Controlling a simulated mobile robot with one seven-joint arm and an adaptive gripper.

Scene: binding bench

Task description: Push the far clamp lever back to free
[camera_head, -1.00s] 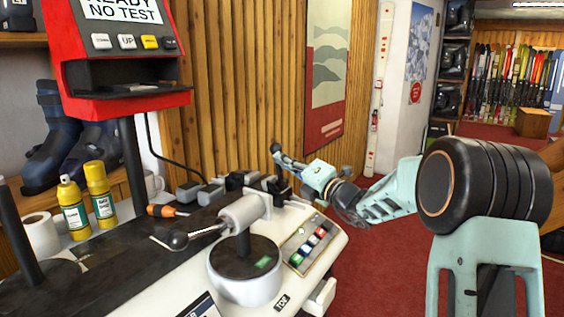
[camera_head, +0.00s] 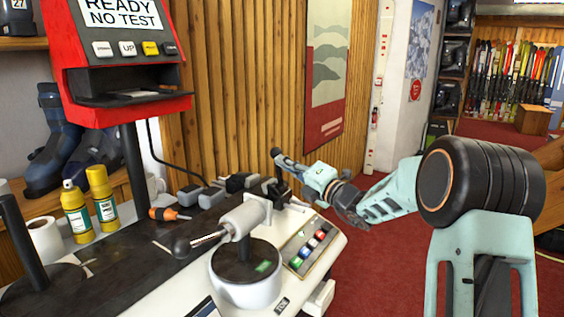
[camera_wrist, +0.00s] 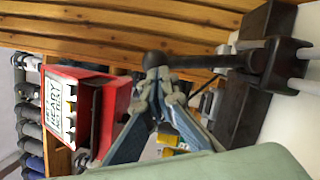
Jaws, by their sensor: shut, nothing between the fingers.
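The far clamp (camera_head: 272,188) is a dark block at the far end of the bench. In the wrist view its dark lever (camera_wrist: 215,62) runs from a dark clamp body (camera_wrist: 268,62) with pale metal rods towards my fingertips. My gripper (camera_head: 281,157) is above the clamp in the head view, pointing left. In the wrist view my gripper (camera_wrist: 156,68) is shut, with its bluish fingers meeting at the lever's free end. The tips overlap that end; I cannot tell whether they touch it.
A white cylinder with a grey arm and black ball knob (camera_head: 182,249) stands nearer on the bench. A red display unit (camera_head: 120,60), yellow spray bottles (camera_head: 102,195) and an orange-handled tool (camera_head: 163,214) are at left. Red floor is open at right.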

